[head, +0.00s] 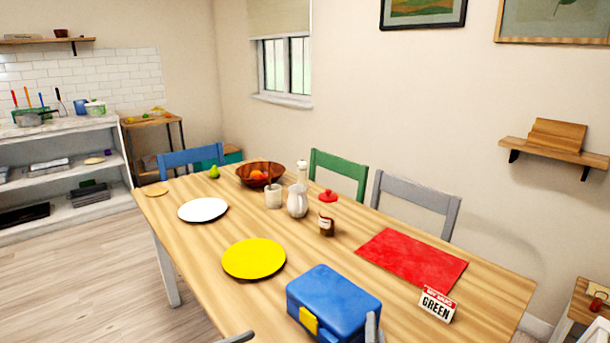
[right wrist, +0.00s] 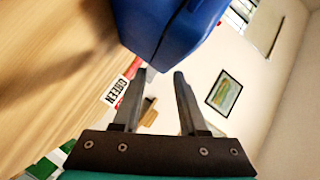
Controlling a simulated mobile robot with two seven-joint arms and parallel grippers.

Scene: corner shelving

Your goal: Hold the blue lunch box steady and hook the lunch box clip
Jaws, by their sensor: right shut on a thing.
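The blue lunch box (head: 338,296) stands on the wooden table near its front edge. Its yellow clip (head: 309,320) is on the front side facing left; I cannot tell if it is hooked. My right gripper (head: 372,326) is at the box's near right side, only a grey finger showing. In the right wrist view the blue lunch box (right wrist: 165,28) is at the tips of my right gripper (right wrist: 163,74), which is shut on it; the exact contact is hard to see. A grey piece at the bottom edge may be my left gripper (head: 240,338); its jaws are hidden.
A yellow plate (head: 254,258) lies left of the box, with a white plate (head: 203,210) beyond. A red mat (head: 412,257) and a GREEN sign (head: 437,303) are to the right. A red-topped jar (head: 327,214) stands behind. The wooden table (head: 310,255) is bare between these.

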